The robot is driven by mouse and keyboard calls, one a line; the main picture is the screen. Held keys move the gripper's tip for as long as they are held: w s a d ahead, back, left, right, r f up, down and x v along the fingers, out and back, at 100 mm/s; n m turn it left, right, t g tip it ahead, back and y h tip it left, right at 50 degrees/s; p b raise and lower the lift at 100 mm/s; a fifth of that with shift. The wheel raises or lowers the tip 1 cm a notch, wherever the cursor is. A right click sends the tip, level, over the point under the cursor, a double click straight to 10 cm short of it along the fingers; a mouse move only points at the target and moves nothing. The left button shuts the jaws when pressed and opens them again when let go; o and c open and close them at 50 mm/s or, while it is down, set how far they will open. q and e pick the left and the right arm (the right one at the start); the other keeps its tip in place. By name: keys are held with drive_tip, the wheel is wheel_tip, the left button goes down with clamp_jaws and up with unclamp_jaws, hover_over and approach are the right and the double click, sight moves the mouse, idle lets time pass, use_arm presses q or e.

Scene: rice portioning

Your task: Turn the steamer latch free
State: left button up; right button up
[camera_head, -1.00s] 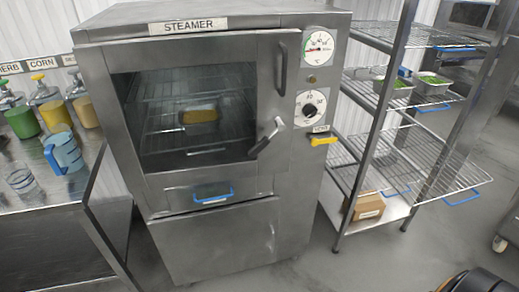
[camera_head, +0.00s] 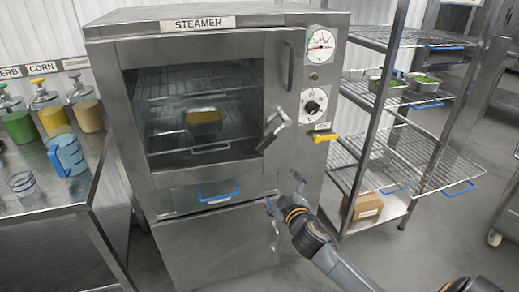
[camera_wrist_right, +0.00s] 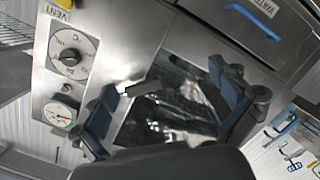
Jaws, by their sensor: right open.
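The steamer (camera_head: 215,180) is a steel cabinet with a glass door. Its latch (camera_head: 273,132) is a small lever at the door's right edge, tilted with its pale end up to the right. My right gripper (camera_head: 283,192) is open and empty, below the latch in the head view and apart from it. In the right wrist view the latch (camera_wrist_right: 141,88) shows between the spread fingers of my right gripper (camera_wrist_right: 170,105), closer to the left finger. My left gripper is not in view.
A wire rack (camera_head: 400,165) stands right of the steamer. A counter (camera_head: 50,215) with dispensers and a blue jug (camera_head: 68,155) is at left.

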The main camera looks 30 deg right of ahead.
drive_tip(key=t, duration=0.2)
approach(267, 144)
use_arm(q)
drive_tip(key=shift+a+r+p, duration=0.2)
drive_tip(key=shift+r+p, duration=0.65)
drive_tip(key=shift+p, duration=0.15)
use_arm(e)
drive_tip(key=x, duration=1)
drive_tip(key=shift+w+d, duration=0.1)
drive_tip(key=shift+w, duration=0.3)
drive_tip(key=shift+c, duration=0.4)
